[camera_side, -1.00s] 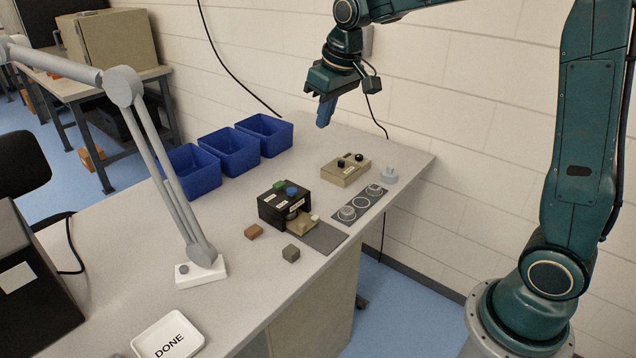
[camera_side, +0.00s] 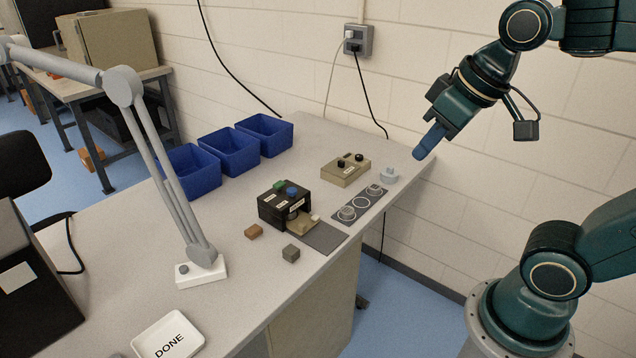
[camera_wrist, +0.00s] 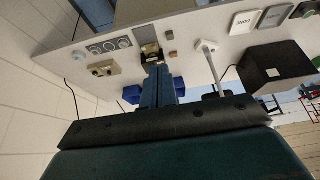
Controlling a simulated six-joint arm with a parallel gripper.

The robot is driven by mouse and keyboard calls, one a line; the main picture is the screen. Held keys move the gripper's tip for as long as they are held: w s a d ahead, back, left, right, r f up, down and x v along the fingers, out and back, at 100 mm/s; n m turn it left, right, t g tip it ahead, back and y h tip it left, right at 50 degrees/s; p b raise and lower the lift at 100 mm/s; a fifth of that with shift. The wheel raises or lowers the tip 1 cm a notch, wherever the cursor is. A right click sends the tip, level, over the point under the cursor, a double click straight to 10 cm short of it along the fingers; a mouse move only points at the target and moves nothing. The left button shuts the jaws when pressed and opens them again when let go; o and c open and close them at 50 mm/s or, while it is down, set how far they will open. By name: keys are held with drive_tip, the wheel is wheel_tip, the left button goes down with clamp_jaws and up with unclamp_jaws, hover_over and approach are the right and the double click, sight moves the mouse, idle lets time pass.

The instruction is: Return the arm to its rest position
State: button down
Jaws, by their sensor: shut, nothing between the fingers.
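My gripper (camera_side: 430,142) is in the air at the right of the side view, above and beyond the right edge of the bench (camera_side: 225,285). Its blue fingers are together with nothing between them, pointing down and to the left. In the wrist view the shut fingers (camera_wrist: 158,78) reach up the middle, with the bench past them. The black badge press (camera_side: 284,204), with a green and a blue button on top, stands on the bench well apart from my gripper.
Three blue bins (camera_side: 228,152) line the back. A grey lamp (camera_side: 202,254) and a DONE tray (camera_side: 168,338) stand farther left. The air around my gripper is clear.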

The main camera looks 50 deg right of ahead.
drive_tip(key=shift+s+a+f, duration=0.1)
drive_tip(key=shift+s+f, duration=0.2)
drive_tip(key=shift+s, duration=0.4)
drive_tip(key=shift+s+f, duration=0.35)
drive_tip(key=shift+s, duration=0.4)
drive_tip(key=shift+s+a+f, duration=0.1)
drive_tip(key=shift+s+f, duration=0.2)
drive_tip(key=shift+s, duration=0.4)
